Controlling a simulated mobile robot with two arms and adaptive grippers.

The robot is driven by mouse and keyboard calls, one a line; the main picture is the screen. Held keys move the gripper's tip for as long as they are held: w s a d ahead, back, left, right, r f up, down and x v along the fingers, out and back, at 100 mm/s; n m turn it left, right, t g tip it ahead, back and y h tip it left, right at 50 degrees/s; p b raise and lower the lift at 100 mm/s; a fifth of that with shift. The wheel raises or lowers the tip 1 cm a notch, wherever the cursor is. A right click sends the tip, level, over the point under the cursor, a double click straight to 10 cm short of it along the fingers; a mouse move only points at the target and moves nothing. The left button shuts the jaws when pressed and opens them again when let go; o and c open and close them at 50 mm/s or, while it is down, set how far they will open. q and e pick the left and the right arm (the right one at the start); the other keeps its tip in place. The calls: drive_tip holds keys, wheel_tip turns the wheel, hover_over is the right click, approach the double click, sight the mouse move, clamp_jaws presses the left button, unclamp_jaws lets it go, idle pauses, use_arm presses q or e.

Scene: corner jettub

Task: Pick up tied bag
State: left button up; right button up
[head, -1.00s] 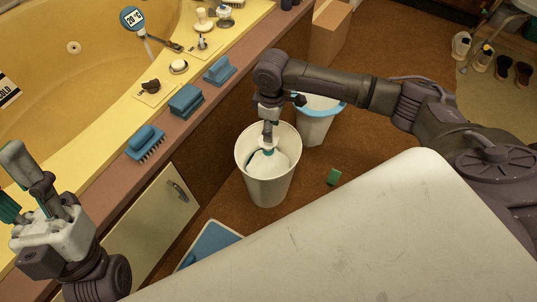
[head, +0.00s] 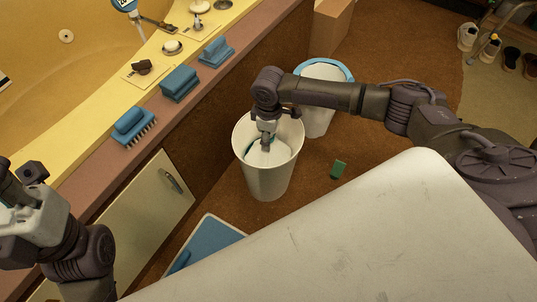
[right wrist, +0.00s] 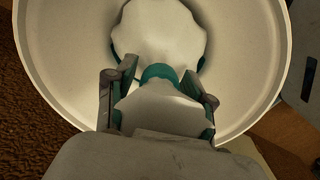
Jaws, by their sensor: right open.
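The tied bag (right wrist: 162,38) is white with a teal tie at its neck. It sits inside a tall white bin (head: 268,180); in the head view only a little of the bag shows past my gripper. My right gripper (right wrist: 158,78) reaches down into the bin. Its fingers are open, one on each side of the tied neck and the bag's gathered top (right wrist: 165,105); I cannot tell whether they touch it. My left gripper (head: 22,185) is at the left edge of the head view, partly cut off, away from the bag.
A second white bin with a blue rim (head: 325,70) stands behind the first. The tub ledge (head: 235,60) with blue brushes (head: 180,84) runs along the left. A green block (head: 338,169) lies on the floor, and a blue-and-white tray (head: 212,243) is nearer.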

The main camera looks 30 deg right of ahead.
clamp_jaws()
idle(0.3)
drive_tip(key=shift+r, duration=0.1)
